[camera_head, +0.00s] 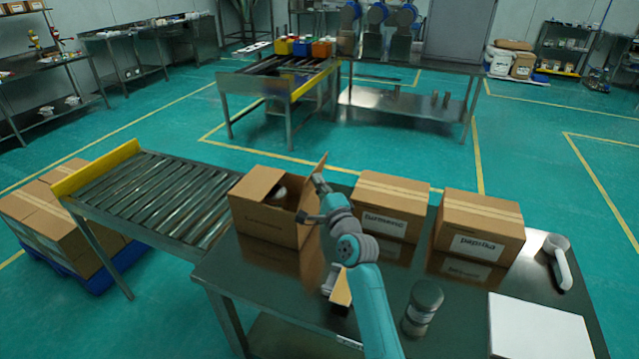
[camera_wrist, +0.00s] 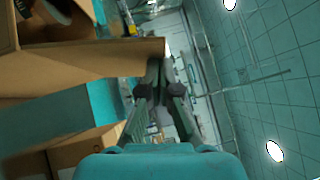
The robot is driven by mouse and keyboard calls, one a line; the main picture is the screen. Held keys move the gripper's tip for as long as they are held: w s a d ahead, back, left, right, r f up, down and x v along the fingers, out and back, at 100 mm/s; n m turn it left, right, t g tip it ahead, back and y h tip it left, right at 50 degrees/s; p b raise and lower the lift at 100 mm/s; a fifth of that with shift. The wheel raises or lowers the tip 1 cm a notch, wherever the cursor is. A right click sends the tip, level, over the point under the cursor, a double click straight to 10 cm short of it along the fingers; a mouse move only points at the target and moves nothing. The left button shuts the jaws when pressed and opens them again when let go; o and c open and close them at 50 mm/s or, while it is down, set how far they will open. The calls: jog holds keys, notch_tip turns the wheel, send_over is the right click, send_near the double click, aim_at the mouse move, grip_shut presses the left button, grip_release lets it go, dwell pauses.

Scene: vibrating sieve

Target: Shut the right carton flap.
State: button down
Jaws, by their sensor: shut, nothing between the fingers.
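The open carton (camera_head: 262,222) stands on the steel table beside the roller conveyor, with something pale and rounded partly visible inside. Its right flap (camera_head: 321,163) stands up, tilted outward over the carton's right edge. My gripper (camera_head: 318,184) is at the right side of the carton, close to the flap, with its fingers together and empty. In the wrist view the shut fingers of my gripper (camera_wrist: 155,73) are at the edge of a tan cardboard panel, which looks like the flap (camera_wrist: 95,62). I cannot tell whether they touch it.
Closed cartons labelled turmeric (camera_head: 390,207) and paprika (camera_head: 477,227) stand to the right. A jar (camera_head: 423,307), a white box (camera_head: 538,330) and a white scoop (camera_head: 560,264) are on the table's right part. The roller conveyor (camera_head: 150,195) adjoins on the left.

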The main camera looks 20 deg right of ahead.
jog(key=w+a+r+n+g+h, duration=0.1)
jog(key=w+a+n+g+h, duration=0.1)
jog(key=w+a+n+g, duration=0.5)
jog(key=shift+w+a+f+n+g+h, duration=0.5)
jog(key=shift+a+f+g+h, duration=0.25)
jog(key=shift+a+f, duration=0.4)
jog(key=shift+w+a+f+n+g+h, duration=0.35)
jog(key=shift+a+f+n+g+h, duration=0.25)
jog(key=shift+a+f, duration=0.5)
jog(key=shift+w+a+f+n+g+h, duration=0.45)
jog(key=shift+a+f+g+h, duration=0.4)
jog(key=shift+f, duration=0.45)
jog(key=shift+f, duration=0.1)
